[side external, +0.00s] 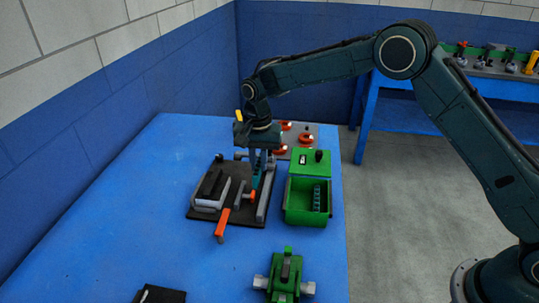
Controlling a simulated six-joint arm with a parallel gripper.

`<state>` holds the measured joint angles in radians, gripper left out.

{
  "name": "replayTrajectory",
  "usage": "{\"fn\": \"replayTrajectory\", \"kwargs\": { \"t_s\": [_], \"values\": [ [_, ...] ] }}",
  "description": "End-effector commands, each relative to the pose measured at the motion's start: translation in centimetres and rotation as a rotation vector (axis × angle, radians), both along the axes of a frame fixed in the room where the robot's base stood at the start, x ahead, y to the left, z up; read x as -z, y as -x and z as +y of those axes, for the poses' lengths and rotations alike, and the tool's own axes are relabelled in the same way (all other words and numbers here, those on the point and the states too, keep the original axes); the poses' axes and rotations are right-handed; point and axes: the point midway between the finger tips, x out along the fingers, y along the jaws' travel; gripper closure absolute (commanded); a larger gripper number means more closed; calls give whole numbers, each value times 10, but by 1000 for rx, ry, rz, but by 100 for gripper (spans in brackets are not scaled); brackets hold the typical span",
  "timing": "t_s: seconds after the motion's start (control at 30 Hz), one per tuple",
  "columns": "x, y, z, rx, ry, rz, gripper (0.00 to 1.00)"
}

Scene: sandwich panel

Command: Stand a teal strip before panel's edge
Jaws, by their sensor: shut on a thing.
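My gripper (259,158) points down over the right part of a dark fixture plate (236,212). It is shut on a teal strip (256,178), which hangs upright between the fingers. The strip's lower end is close to the fixture; I cannot tell whether it touches. A dark panel with a light grey layer (211,187) lies tilted on the left of the plate, to the left of the strip. More teal strips (317,198) stand in the open green box (289,213) to the right.
An orange-handled clamp (223,221) sticks out at the front of the plate. A grey board with red-orange rings (303,134) lies behind. A green device (285,276) and a dark flat item (158,295) are in front. The blue table (110,240) is clear at left.

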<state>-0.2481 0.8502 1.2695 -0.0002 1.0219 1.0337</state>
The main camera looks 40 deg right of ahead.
Motion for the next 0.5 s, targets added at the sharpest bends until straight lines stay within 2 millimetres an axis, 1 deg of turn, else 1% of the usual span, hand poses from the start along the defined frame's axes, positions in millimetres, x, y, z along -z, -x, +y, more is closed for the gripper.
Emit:
{"fn": "replayTrajectory", "kwargs": {
  "t_s": [0.03,0.2,0.3,0.5],
  "values": [
    [-1,-6,7,-1,-1,-2,100],
    [-5,-22,27,-2,0,-1,100],
    [-8,-30,39,-2,-1,-2,100],
    [-12,-40,56,-1,0,-1,100]
  ]
}}
